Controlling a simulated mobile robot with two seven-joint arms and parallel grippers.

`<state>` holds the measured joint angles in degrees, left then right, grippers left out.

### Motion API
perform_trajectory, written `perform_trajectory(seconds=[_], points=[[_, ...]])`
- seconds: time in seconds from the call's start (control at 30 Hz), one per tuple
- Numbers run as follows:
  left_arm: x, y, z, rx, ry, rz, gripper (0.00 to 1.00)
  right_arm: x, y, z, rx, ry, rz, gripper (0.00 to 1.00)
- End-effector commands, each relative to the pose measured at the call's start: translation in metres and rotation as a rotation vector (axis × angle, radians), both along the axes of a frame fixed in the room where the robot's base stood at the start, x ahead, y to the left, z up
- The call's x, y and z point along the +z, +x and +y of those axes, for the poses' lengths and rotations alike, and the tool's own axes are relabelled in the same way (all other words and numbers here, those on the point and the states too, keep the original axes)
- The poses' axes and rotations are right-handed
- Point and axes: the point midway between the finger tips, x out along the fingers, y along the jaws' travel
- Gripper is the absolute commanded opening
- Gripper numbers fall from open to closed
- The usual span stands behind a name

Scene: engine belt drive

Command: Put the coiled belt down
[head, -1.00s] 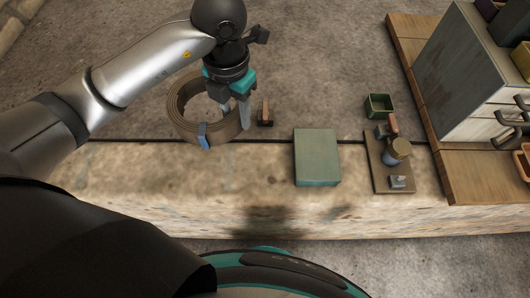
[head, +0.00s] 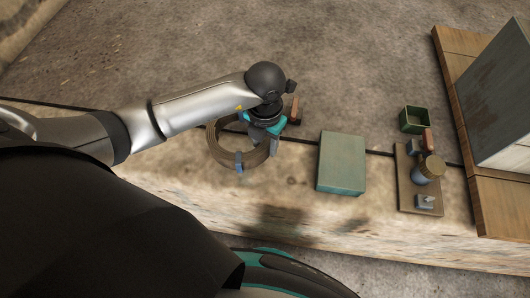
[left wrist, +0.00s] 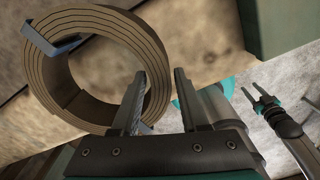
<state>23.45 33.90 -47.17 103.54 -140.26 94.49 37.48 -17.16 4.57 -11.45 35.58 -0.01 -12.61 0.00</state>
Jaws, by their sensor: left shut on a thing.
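The coiled belt (head: 218,150) is a brown ring of several layers with a blue clip (head: 239,163). In the head view my left gripper (head: 270,142) is at the ring's right side, over the bench. In the left wrist view the belt (left wrist: 45,78) fills the left, and its wall runs between my left gripper's fingers (left wrist: 160,76). The gripper is shut on it. I cannot tell whether the belt touches the bench. My right gripper (left wrist: 252,92) shows at the right of the left wrist view, its prongs apart and empty; the head view does not show it.
A green box (head: 341,162) stands on the bench (head: 300,215), right of the belt. Further right are a wooden board (head: 405,190) with small parts and a green bin (head: 414,119). A small brown-handled item (head: 294,110) lies behind the gripper. Bench around the green box is clear.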

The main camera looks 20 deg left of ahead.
Motion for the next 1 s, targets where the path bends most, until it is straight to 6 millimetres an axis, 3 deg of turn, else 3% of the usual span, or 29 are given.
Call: perform_trajectory(seconds=[0.17,0.4,0.77,0.8,1.0], points=[[-0.011,0.0,0.0,0.0,-0.001,0.0,0.0,-0.003,0.0,0.0,0.0,0.0,0.0,0.5],[-0.045,0.0,0.0,0.001,-0.001,0.0,0.0,-0.013,0.0,0.0,0.0,0.0,0.0,0.5],[-0.048,0.001,0.0,0.0,0.001,-0.002,0.0,-0.014,0.0,0.0,-0.001,0.0,0.0,0.5],[-0.049,0.0,0.0,0.0,0.0,0.001,0.45,-0.015,0.001,0.0,-0.001,-0.001,-0.001,0.5],[-0.048,0.0,0.0,0.0,0.0,0.001,0.68,-0.014,0.001,0.0,-0.001,-0.001,-0.001,0.5]])
